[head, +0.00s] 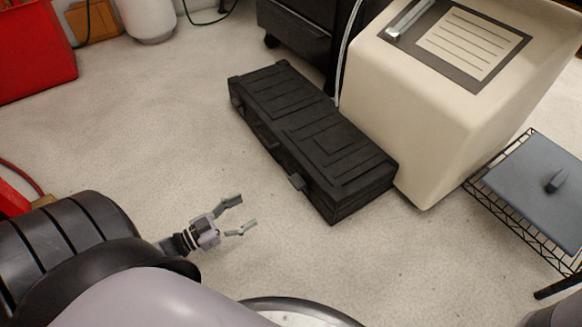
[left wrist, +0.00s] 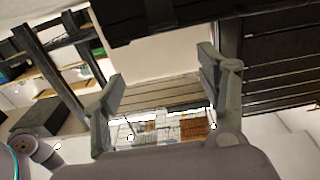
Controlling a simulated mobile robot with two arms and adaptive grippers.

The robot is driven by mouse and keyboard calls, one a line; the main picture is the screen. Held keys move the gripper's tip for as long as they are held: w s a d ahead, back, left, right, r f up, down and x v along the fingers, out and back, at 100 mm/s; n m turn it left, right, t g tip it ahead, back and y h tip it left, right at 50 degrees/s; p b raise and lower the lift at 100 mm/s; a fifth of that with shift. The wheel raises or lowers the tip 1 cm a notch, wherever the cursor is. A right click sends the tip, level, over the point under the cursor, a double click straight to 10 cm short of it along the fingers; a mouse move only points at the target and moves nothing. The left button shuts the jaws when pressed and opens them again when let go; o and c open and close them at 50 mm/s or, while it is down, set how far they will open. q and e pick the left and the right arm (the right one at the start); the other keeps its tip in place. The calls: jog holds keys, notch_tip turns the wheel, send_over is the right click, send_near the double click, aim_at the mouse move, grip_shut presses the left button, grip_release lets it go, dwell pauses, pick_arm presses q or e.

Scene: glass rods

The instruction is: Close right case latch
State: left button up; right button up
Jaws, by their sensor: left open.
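A long black case (head: 318,136) lies on the pale floor with its ribbed lid down. A small latch (head: 297,182) stands out from its front side, toward the right end; I cannot tell whether it is fastened. My left gripper (head: 247,210) is open and empty, left of and below this latch in the head view, clearly apart from the case. Its two spread fingers also show in the left wrist view (left wrist: 163,72), with nothing between them. I cannot identify the case or latch in that view. My right gripper is not in view.
A large cream cabinet (head: 450,130) stands close behind the case's right part. A black drawer unit (head: 293,38) is behind its left part. A wire rack (head: 530,190) with a grey top is at right. A red object (head: 35,50) is far left. Floor before the case is clear.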

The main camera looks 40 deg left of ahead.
pick_arm(q)
jog(key=f, duration=0.1)
jog(key=b, duration=0.8)
send_near(293, 185)
jog(key=x, duration=0.8)
jog(key=shift+w+f, duration=0.3)
jog(key=shift+w, duration=0.05)
jog(key=shift+w+d+r, duration=0.1)
jog(key=shift+w+d, duration=0.05)
jog(key=shift+w, duration=0.2)
grip_shut()
